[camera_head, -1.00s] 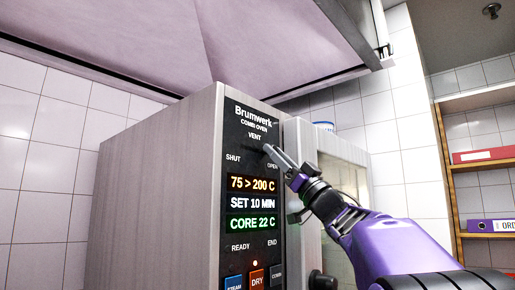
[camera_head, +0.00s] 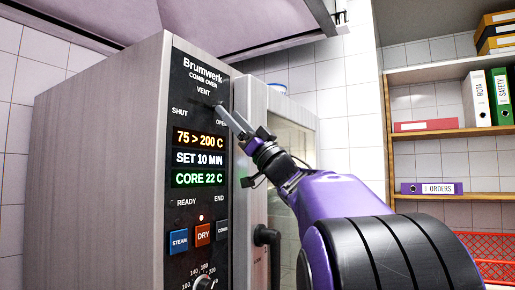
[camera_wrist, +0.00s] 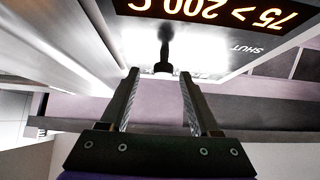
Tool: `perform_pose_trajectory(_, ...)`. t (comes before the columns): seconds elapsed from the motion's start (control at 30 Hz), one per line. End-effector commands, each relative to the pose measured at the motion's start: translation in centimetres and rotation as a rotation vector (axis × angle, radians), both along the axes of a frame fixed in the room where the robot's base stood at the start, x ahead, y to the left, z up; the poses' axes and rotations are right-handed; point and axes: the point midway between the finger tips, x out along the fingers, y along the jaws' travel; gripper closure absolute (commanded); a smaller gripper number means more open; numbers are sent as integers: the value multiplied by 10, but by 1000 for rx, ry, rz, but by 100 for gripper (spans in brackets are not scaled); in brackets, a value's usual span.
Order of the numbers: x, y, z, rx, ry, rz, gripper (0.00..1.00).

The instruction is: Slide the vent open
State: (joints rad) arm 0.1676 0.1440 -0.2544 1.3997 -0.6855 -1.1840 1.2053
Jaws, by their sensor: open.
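The combi oven's dark control panel (camera_head: 196,150) carries the word VENT, with SHUT to the left and OPEN to the right below it. My gripper (camera_head: 224,109) is at the panel's upper right, beside the OPEN label. In the wrist view my gripper (camera_wrist: 160,78) is open, its two fingers on either side of the knob's near end. I cannot tell whether either finger touches it. In the head view the fingers partly hide the vent area.
The oven door's dark handle (camera_head: 266,250) stands out below my arm. A pale hood (camera_head: 215,35) hangs above the oven. Shelves with binders (camera_head: 480,100) and a red crate (camera_head: 478,252) stand at the right.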

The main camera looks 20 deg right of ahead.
Motion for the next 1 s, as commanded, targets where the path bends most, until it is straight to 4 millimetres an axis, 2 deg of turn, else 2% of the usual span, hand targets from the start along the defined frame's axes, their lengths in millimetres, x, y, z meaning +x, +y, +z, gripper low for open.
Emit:
perform_pose_trajectory(0.03, -7, -5, -11, 1, 0, -2, 37)
perform_pose_trajectory(0.2, -31, -24, -41, 2, 1, -4, 37)
perform_pose_trajectory(0.5, -70, -51, -88, 1, 0, -2, 37)
perform_pose_trajectory(0.7, -83, -60, -102, 1, -2, -1, 37)
perform_pose_trajectory(1.0, -86, -62, -105, 1, -2, -1, 37)
